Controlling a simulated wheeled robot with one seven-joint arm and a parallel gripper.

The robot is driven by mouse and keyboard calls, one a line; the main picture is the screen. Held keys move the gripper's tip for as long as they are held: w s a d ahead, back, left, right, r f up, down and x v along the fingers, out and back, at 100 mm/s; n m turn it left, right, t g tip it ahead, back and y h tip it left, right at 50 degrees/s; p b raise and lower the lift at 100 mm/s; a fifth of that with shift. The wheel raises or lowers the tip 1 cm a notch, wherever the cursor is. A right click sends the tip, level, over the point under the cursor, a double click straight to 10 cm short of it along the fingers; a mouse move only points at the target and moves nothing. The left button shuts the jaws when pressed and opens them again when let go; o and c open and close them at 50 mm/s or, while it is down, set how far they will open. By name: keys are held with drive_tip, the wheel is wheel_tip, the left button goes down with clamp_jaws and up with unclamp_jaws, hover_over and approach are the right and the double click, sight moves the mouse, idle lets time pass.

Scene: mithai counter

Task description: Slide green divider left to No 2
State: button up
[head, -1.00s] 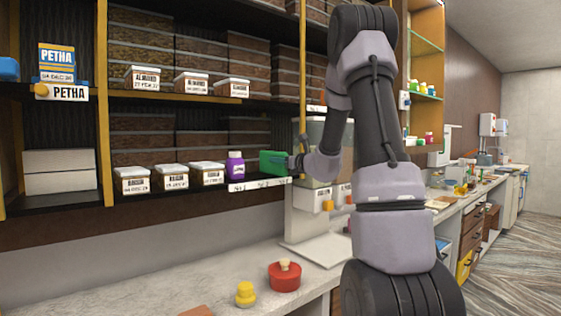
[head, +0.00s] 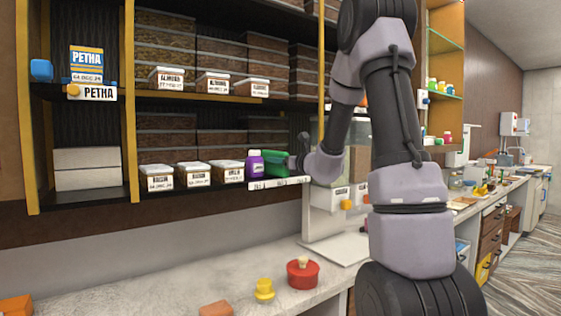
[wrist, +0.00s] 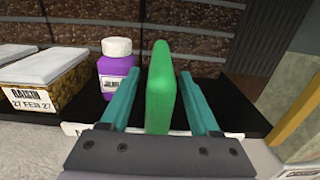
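The green divider (head: 277,160) stands upright on the lower shelf, just right of a purple bottle with a white cap (head: 255,165). In the wrist view the divider (wrist: 160,90) is between the two teal fingers of my gripper (wrist: 160,74). The fingers are apart, with a gap on the left and a narrower one on the right; contact at the right tip is unclear. The purple bottle (wrist: 117,75) is just outside the left finger. White number labels (head: 280,183) run along the shelf edge, too small to read; my gripper covers most of them in the wrist view.
Raisin tubs (head: 194,174) stand left of the bottle. Dark stacked boxes (head: 222,142) fill the shelf's back. A yellow post (head: 322,60) bounds the bay at right. Below, a red container (head: 303,275) and a yellow one (head: 264,290) stand on the counter.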

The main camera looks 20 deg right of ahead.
drive_tip(key=v, duration=1)
drive_tip(key=shift+s, duration=0.4)
drive_tip(key=s+a+r+n+g+y, duration=0.1)
drive_tip(key=s+a+n+g+y, duration=0.4)
drive_tip(key=s+a+n+g, duration=0.75)
drive_tip(key=s+d+n+t+h, duration=0.2)
drive_tip(key=s+d+n+h, duration=0.3)
drive_tip(key=s+n, duration=0.9)
drive_tip(key=n+h, duration=0.2)
drive_tip(key=h, duration=0.1)
drive_tip(key=shift+f+h, duration=0.3)
drive_tip(key=shift+t, duration=0.25)
